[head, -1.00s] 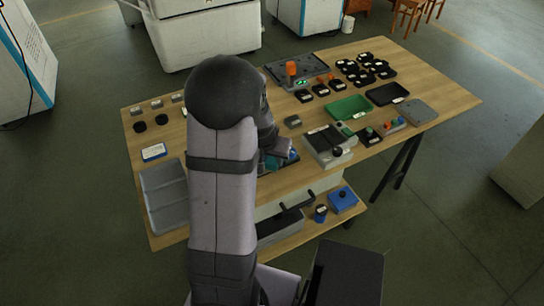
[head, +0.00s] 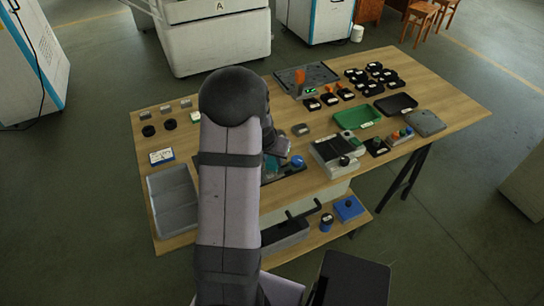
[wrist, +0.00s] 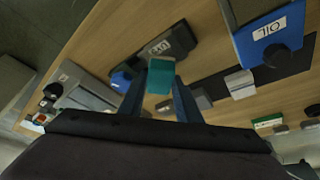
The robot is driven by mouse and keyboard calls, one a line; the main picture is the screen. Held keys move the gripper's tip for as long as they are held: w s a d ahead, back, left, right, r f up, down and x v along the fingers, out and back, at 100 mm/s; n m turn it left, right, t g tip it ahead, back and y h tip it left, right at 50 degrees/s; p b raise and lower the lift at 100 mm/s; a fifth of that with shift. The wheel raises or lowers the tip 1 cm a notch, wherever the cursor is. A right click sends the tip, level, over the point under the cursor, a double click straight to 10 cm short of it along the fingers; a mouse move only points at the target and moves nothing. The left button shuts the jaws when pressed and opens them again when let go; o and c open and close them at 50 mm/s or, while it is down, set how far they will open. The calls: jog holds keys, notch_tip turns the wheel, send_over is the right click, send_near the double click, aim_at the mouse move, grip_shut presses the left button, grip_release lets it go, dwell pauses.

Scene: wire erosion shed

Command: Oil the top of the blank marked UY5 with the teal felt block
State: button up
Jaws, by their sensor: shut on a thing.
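The teal felt block (wrist: 160,76) is between the fingertips of my gripper (wrist: 160,88) in the wrist view, and the gripper is shut on it. A dark block (wrist: 178,40) with a white label lies just beyond the felt in that view; I cannot read the label for certain. A blue container marked OIL (wrist: 246,45) is at the upper right there, beside a dark round part. Small grey blocks (head: 300,129) stand on the bench in the head view. My arm hides part of the bench around my gripper (head: 285,150).
The wooden bench (head: 225,248) also holds a grey tray (head: 150,205) at left, a green tray (head: 357,118), a black tray (head: 396,104) and several black pieces at the back. A grey device (head: 335,150) stands right of my gripper. A lower shelf holds a blue box (head: 348,208).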

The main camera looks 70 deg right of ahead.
jog(key=s+a, duration=0.3)
jog(key=shift+s+a, duration=0.2)
jog(key=shift+s, duration=0.1)
jog(key=shift+w+a+f, duration=0.2)
jog(key=shift+a, duration=0.05)
jog(key=shift+w+a+b, duration=0.2)
jog(key=shift+w+b, duration=0.05)
jog(key=shift+b, duration=0.15)
jog(key=shift+w+d+r, duration=0.15)
jog(key=shift+w+r, duration=0.05)
jog(key=shift+w, duration=0.15)
jog(key=shift+w+d, duration=1.9)
jog(key=shift+d, duration=0.05)
jog(key=shift+w+d+f+b, duration=0.1)
jog(key=shift+f+b, duration=0.1)
jog(key=shift+b, duration=0.3)
jog(key=shift+s+a+r, duration=0.2)
jog(key=shift+s+a, duration=0.7)
jog(key=shift+s, duration=0.05)
jog(key=shift+s+a, duration=1.35)
notch_tip(320, 180, up, 8)
jog(key=p, duration=0.6)
jog(key=shift+w, duration=0.1)
